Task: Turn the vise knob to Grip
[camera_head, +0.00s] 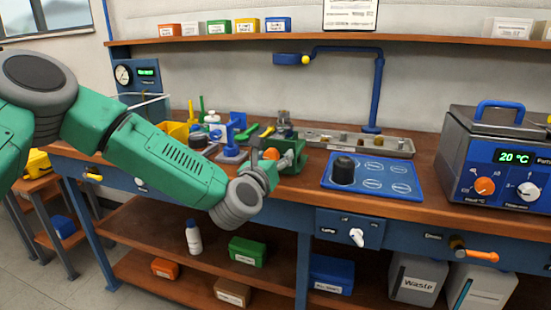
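My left arm reaches in from the left, over the bench's front edge. My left gripper (272,160) is at the middle of the bench, against the front of a small green device (292,155) that looks like the vise. A small orange part (271,153) shows at the fingers and may be the knob. The fingers are small and partly hidden by my wrist, so I cannot tell whether they are open or touching it. No Grip label is readable. My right gripper is not in view.
A blue mat (390,190) with a black cylinder (343,169) lies right of the gripper. A metal tray (385,145) is behind it. Blue and green tools (230,135) crowd the left. A heated bath (500,160) stands at right. A panel knob (357,237) is below.

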